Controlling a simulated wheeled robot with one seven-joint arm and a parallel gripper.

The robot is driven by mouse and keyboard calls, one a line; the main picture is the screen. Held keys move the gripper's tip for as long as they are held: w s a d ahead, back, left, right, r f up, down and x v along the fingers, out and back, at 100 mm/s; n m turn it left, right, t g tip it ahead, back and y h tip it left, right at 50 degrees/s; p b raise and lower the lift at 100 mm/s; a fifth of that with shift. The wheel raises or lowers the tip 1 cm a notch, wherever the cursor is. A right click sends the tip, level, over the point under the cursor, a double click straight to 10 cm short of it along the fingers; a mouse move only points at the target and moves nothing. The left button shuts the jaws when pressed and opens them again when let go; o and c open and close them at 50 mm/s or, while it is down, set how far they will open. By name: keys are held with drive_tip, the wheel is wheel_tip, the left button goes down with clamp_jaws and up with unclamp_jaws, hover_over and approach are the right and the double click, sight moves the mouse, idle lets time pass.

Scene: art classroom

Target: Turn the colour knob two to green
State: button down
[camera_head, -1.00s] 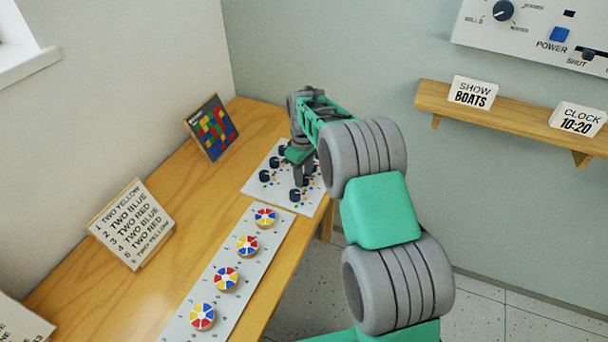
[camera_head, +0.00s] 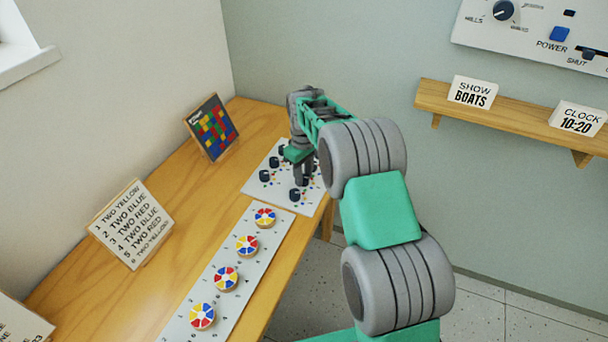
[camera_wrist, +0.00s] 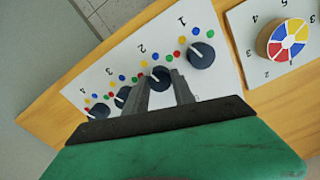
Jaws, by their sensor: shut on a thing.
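The white knob panel (camera_head: 258,187) lies on the wooden desk, with several dark knobs ringed by coloured dots. In the wrist view, colour knob two (camera_wrist: 160,77) is the dark round knob by the printed 2, with a white pointer line. My gripper (camera_wrist: 163,83) is shut on this knob, one finger on each side. The pointer seems to face up and left in that view; which dot it meets I cannot tell. In the head view my gripper (camera_head: 303,178) reaches down onto the panel and hides part of it.
Knob one (camera_wrist: 201,55) sits close to the right of my gripper, knob three (camera_wrist: 122,95) close to the left. A strip (camera_head: 234,250) with several colour wheels lies in front of the panel. A list card (camera_head: 131,224) and a tile picture (camera_head: 211,128) stand on the desk.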

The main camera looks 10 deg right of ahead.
sight(304, 177)
drive_tip(key=m, duration=0.7)
drive_tip(key=shift+m, duration=0.4)
drive_tip(key=m, duration=0.7)
drive_tip(key=shift+b, duration=0.3)
drive_tip(key=c, duration=1.1)
unclamp_jaws()
drive_tip(key=shift+o, duration=0.2)
wheel_tip(304, 177, up, 8)
drive_tip(key=shift+f, duration=0.1)
